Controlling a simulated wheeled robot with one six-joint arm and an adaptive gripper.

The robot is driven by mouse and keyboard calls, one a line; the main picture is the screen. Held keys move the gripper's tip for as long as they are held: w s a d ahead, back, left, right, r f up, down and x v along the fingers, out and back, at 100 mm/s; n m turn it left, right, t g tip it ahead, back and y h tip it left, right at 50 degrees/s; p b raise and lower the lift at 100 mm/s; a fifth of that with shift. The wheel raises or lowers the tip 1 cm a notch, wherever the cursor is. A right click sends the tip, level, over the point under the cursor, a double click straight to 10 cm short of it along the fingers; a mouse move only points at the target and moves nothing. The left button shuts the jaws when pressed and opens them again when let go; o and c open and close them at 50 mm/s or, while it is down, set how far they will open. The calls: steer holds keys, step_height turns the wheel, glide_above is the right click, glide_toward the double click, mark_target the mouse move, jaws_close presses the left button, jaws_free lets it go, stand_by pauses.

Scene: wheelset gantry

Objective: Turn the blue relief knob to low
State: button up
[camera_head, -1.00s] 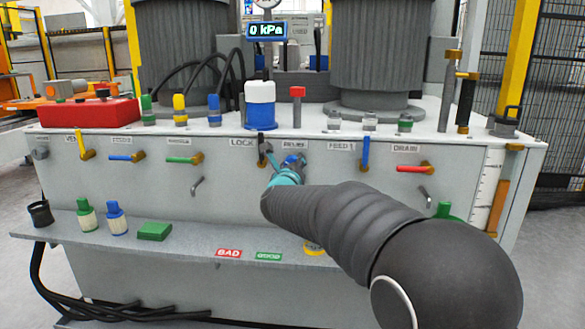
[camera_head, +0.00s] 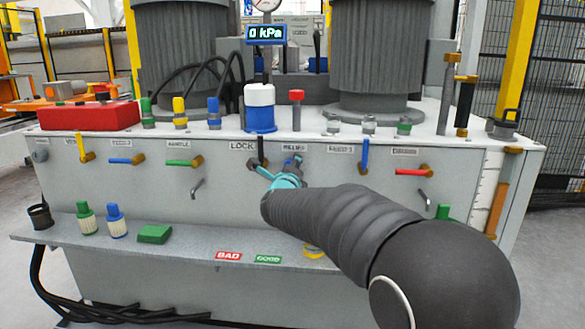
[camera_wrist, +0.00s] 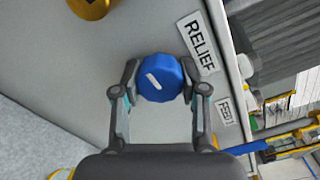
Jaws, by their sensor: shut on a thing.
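The blue relief knob (camera_wrist: 165,90) sits between the two fingers of my gripper (camera_wrist: 160,80) in the wrist view. My gripper is shut on it, one finger at each side. A short white mark on the knob's face lies aslant in that view. The RELIEF label (camera_wrist: 200,45) is beside the knob. In the head view my gripper (camera_head: 281,171) is at the front panel below the relief label, and a bit of the blue knob (camera_head: 293,160) shows behind it. No low marking can be read.
The LOCK lever (camera_head: 260,150) stands close to the left of my gripper. A blue-handled lever (camera_head: 365,153) is to the right. A shelf (camera_head: 190,250) with BAD and GOOD labels juts out below. The gauge display (camera_head: 266,31) reads 0 kPa.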

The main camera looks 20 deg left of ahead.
steer(key=shift+r, duration=0.1)
steer(key=o, duration=1.1)
steer(key=shift+o, duration=0.2)
steer(key=shift+s, duration=0.15)
steer(key=v, duration=1.1)
steer(key=shift+s, duration=0.35)
